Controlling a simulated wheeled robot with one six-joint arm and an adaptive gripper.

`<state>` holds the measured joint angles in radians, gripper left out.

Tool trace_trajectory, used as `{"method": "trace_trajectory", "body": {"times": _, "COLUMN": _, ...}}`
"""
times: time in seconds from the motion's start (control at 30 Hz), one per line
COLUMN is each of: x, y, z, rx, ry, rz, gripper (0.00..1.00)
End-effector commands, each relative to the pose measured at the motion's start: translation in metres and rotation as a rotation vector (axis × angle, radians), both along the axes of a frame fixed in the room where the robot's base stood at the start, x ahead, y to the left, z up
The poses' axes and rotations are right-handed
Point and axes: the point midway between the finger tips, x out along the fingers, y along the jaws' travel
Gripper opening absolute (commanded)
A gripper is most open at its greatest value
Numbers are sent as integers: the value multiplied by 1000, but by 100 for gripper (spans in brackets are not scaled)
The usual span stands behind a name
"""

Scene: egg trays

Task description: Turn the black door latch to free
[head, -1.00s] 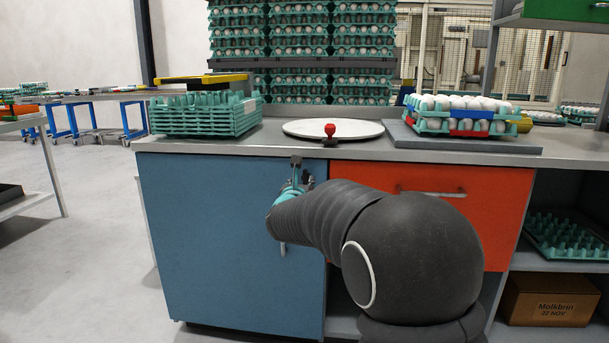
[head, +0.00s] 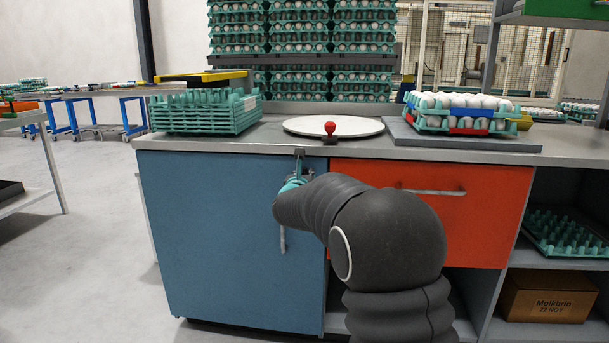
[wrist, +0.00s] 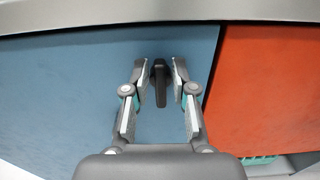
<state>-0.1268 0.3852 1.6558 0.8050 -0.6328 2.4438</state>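The black latch (wrist: 160,82) is on the blue door (wrist: 75,85), near its right edge, in the wrist view. It stands nearly upright, its lower end tilted slightly right. My gripper (wrist: 161,75) is open, with one finger on each side of the latch. A narrow gap shows between the latch and each fingertip. In the head view my gripper (head: 293,184) is at the upper right of the blue door (head: 225,235), mostly covered by my arm. The latch cannot be made out there. The door looks closed.
A vertical handle (head: 283,239) is on the blue door below my gripper. The orange drawer (head: 465,220) is just right of it. The worktop edge (head: 225,149) runs above. On top are a red knob (head: 330,129), green trays (head: 205,118) and an egg tray (head: 455,123).

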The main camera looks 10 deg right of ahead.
Motion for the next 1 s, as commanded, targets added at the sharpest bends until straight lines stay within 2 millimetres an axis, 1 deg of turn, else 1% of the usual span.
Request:
{"method": "trace_trajectory", "body": {"times": 0.27, "x": 0, "y": 1, "z": -1, "rx": -40, "ry": 12, "rz": 0, "gripper": 0}}
{"method": "trace_trajectory", "body": {"times": 0.47, "x": 1, "y": 3, "z": -2, "rx": -144, "ry": 46, "rz": 1, "gripper": 0}}
{"method": "trace_trajectory", "body": {"times": 1.0, "x": 3, "y": 9, "z": -4, "rx": -616, "ry": 200, "rz": 0, "gripper": 0}}
